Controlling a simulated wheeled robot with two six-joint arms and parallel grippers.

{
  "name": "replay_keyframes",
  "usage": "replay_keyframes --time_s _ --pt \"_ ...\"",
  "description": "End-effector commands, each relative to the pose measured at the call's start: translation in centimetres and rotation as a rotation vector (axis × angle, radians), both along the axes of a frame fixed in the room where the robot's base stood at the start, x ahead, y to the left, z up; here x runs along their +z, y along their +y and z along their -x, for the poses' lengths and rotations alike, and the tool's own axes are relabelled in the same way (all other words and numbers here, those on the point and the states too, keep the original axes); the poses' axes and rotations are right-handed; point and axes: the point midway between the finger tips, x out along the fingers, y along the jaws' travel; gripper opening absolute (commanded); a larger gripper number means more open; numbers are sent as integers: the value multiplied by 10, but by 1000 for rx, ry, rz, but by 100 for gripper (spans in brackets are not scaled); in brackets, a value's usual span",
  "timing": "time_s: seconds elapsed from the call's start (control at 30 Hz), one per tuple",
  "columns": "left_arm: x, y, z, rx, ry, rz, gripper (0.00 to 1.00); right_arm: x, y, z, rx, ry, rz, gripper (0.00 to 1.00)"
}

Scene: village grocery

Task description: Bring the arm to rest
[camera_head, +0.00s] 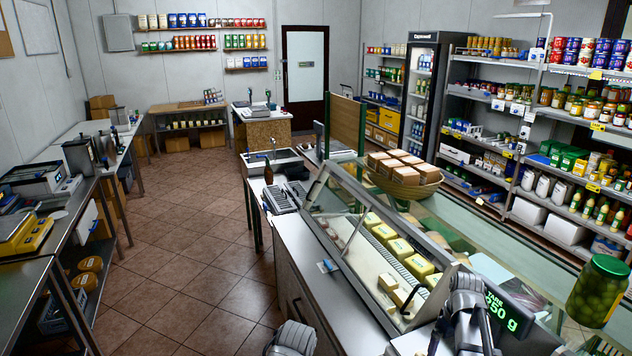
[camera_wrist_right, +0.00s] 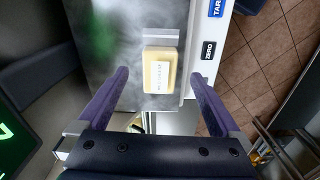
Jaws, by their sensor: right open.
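My right gripper (camera_wrist_right: 157,75) is open, with its two purple fingers wide apart in the right wrist view. A yellow pack with a pale label (camera_wrist_right: 159,76) shows between the fingertips, apart from both fingers. It lies on the shiny metal plate of a scale (camera_wrist_right: 122,22); the depth between fingers and pack is hard to judge. In the head view my right arm stands at the bottom right, in front of the scale's green display (camera_head: 508,311), and its fingers do not show. Only a grey part of my left arm shows at the bottom edge.
A glass display case (camera_head: 352,240) with yellow packs stands beside my right arm. A basket (camera_head: 405,185) of wrapped blocks sits on its top. A green jar (camera_head: 598,292) stands at the right edge. Tiled floor (camera_head: 190,270) is free on the left.

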Motion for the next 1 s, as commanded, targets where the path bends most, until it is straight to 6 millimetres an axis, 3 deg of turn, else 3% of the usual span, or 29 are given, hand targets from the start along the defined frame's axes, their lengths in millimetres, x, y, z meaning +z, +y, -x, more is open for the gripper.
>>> replay_keyframes --time_s 0.03,0.37,0.4,0.47,1.0 --pt "13 0 0 2 0 0 100 14 0 0 0 0 0 100" --pt "49 0 0 8 0 2 100 49 0 0 0 0 0 100" --pt "36 0 0 8 0 2 100 36 6 -1 7 0 0 100" --pt "32 0 0 8 0 2 100 32 11 -2 14 1 1 100" --pt "31 0 1 6 2 0 100 31 18 -2 19 3 1 100"
